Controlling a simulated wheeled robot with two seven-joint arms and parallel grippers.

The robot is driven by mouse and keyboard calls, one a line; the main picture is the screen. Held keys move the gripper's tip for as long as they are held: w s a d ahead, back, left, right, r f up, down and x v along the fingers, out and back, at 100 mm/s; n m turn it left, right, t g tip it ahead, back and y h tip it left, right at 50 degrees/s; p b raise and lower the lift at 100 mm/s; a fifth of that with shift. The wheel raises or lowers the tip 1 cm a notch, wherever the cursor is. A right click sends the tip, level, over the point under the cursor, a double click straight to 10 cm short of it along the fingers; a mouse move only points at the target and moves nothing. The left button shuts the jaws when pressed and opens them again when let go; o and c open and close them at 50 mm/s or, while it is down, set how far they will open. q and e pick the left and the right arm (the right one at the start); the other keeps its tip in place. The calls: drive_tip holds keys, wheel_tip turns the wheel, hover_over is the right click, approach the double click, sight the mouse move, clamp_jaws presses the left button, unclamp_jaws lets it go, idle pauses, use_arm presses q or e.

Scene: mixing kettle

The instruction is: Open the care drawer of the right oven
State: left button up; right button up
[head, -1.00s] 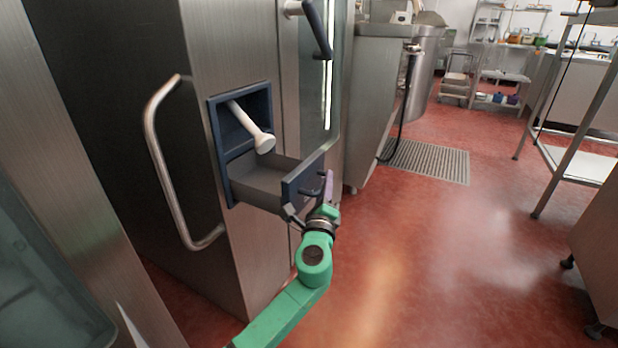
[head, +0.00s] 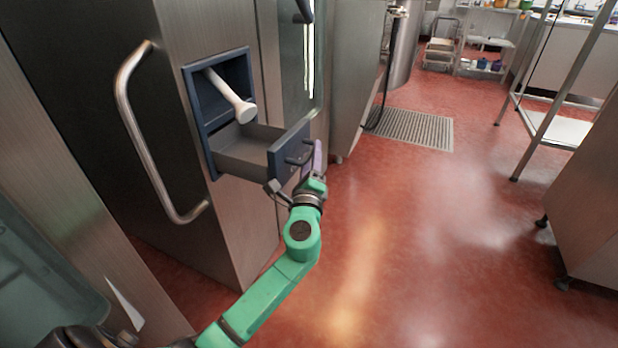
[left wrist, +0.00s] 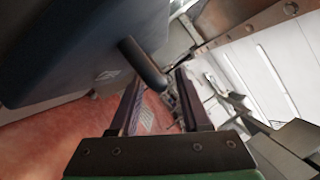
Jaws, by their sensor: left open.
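The care drawer (head: 250,147) sticks well out of the steel oven front, below a blue-framed recess. Its dark blue front panel (head: 284,152) carries a bar handle (head: 301,156). My left gripper (head: 297,178) is open beside the drawer front, just below and at the handle's outer side. In the left wrist view the dark drawer front (left wrist: 85,45) fills the upper left, and the handle (left wrist: 143,63) points down toward the gap between the open fingers (left wrist: 157,98). I cannot tell whether they touch it. My right gripper is not in view.
A white hand shower (head: 232,97) rests in the recess above the drawer. A long curved steel handle (head: 148,130) stands out at the left. Red floor (head: 400,230) is open to the right, with a drain grate (head: 410,127) and a steel rack (head: 560,130) beyond.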

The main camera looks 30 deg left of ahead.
use_arm(q)
drive_tip(key=v, duration=1.3)
